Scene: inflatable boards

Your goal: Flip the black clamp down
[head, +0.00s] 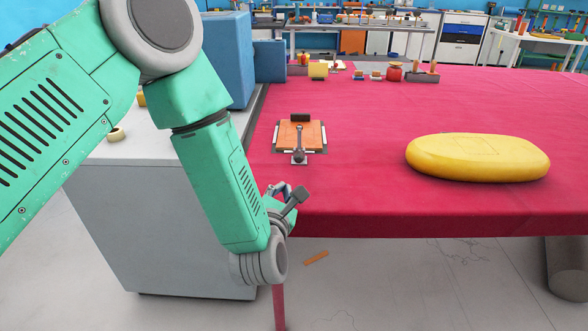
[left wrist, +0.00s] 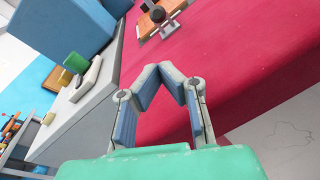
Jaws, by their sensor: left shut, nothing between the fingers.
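The black clamp (head: 299,143) sits on an orange board (head: 286,135) near the left edge of the red table. Its grey lever runs across the board from a small metal base at the near side, and a dark block is at the far side. I cannot tell the lever's exact tilt. In the left wrist view the clamp (left wrist: 158,15) is at the top, partly cut off. My left gripper (head: 284,191) is near the table's front left corner, nearer than the clamp and apart from it. In the left wrist view my left gripper (left wrist: 162,76) is shut and empty.
A yellow inflatable board (head: 478,158) lies on the red table (head: 370,190) to the right. A grey cabinet (head: 165,220) with a blue box (head: 227,60) stands at the left. Small items, including a red pot (head: 394,74), line the far edge. The table between is clear.

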